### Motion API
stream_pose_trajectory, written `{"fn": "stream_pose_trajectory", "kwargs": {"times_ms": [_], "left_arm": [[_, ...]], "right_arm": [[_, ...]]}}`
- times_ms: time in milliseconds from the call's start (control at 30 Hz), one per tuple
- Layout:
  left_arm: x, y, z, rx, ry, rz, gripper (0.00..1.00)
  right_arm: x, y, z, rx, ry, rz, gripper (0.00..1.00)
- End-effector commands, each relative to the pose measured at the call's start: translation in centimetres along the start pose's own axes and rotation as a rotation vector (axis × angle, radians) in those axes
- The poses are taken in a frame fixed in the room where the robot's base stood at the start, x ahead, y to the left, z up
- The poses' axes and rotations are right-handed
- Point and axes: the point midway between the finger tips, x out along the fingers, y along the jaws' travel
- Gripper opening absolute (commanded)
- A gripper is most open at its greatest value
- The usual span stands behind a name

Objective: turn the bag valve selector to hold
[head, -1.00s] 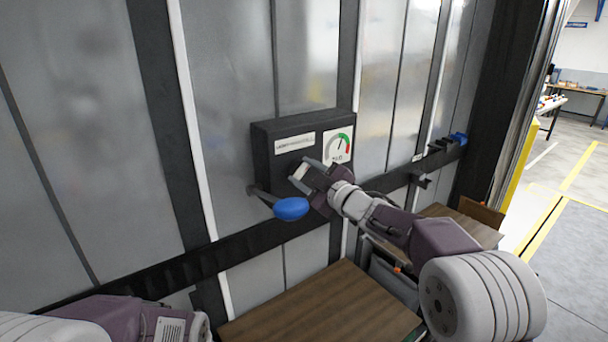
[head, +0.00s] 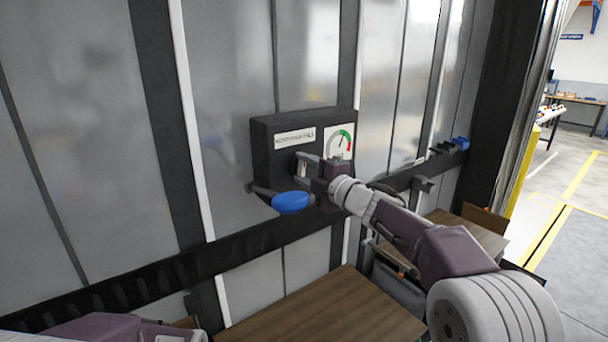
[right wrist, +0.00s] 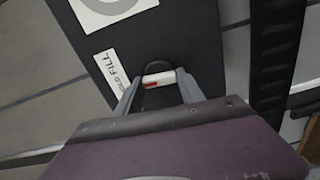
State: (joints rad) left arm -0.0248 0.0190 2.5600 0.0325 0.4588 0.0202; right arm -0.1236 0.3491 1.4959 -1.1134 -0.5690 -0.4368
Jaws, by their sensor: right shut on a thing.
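The valve box (head: 266,152), dark with a white label strip and a gauge (head: 340,141), is fixed to the grey wall in the head view. The box also fills the upper middle of the right wrist view (right wrist: 137,48), with a label (right wrist: 111,75) whose readable word is "FILL". My right gripper (head: 304,165) is at the box's front, shut on a small white piece with a red mark (right wrist: 158,79), which appears to be the selector. The gripper partly hides it in the head view. My left gripper is out of view; only part of its arm shows at lower left.
A blue-ended lever (head: 291,202) sticks out just below and left of my right gripper. A dark rail (head: 180,270) runs along the wall below the box. A wooden surface (head: 320,312) lies below. Open floor (head: 575,260) shows at far right.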

Motion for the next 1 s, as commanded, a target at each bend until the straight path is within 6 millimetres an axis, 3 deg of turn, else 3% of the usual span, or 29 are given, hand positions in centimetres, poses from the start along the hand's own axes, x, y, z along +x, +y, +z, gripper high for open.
{"fn": "stream_pose_trajectory", "kwargs": {"times_ms": [767, 800, 867, 1000], "left_arm": [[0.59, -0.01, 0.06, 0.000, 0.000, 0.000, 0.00], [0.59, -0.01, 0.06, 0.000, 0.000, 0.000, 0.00], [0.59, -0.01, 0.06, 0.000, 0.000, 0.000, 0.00], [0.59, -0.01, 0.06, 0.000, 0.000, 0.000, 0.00]], "right_arm": [[0.02, -0.28, 0.05, -0.092, -0.001, -0.005, 0.05], [0.02, -0.28, 0.05, -0.091, -0.001, -0.005, 0.56], [0.02, -0.25, 0.04, -0.091, -0.001, -0.004, 0.67], [0.01, -0.17, 0.02, -0.091, 0.000, -0.003, 0.67]]}}
